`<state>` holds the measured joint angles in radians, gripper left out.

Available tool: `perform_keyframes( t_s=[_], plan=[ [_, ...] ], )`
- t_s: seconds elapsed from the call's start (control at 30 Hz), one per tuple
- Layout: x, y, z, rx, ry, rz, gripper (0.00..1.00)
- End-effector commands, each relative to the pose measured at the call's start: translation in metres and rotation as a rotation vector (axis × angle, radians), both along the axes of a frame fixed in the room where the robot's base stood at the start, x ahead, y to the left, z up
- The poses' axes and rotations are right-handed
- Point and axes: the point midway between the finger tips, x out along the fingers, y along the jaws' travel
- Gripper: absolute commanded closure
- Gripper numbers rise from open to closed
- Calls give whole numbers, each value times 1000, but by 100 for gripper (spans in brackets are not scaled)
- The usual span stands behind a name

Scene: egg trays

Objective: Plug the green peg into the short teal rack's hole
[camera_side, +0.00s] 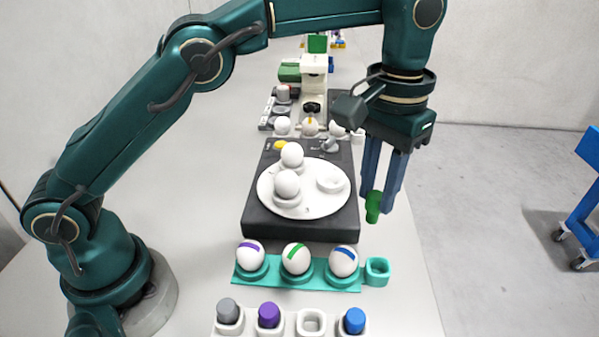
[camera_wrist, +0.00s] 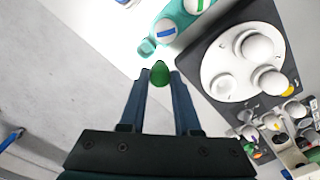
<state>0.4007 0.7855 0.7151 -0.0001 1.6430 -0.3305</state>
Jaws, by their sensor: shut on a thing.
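The green peg (camera_side: 373,207) is held between the fingers of my gripper (camera_side: 378,190), which is shut on it. The peg points down and hangs in the air to the right of the dark block. In the wrist view the peg (camera_wrist: 160,74) shows between my fingertips (camera_wrist: 160,82). The short teal rack (camera_side: 315,284) holds three white eggs with purple, green and blue stripes. Its square hole (camera_side: 377,269) at the right end is empty and lies nearer the side camera than the peg. The hole also shows in the wrist view (camera_wrist: 147,47), just beyond the peg.
A white rack (camera_side: 311,322) in front holds grey, purple and blue pegs, with one empty slot. A dark block (camera_side: 258,222) carries a round white plate (camera_side: 314,207) with eggs. More eggs and machines stand behind. The table's right edge is close to the peg.

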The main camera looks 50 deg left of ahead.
Motion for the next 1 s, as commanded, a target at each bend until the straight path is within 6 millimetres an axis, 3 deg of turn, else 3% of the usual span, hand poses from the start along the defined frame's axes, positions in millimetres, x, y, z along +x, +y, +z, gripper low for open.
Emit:
perform_keyframes(
  t_s=[0.23,0.67,1.0],
  plan=[
    [5,-25,-32,2,4,-62,100],
    [1,-30,-51,0,-1,-77,100],
    [0,-30,-81,0,-1,-76,100]
  ],
)
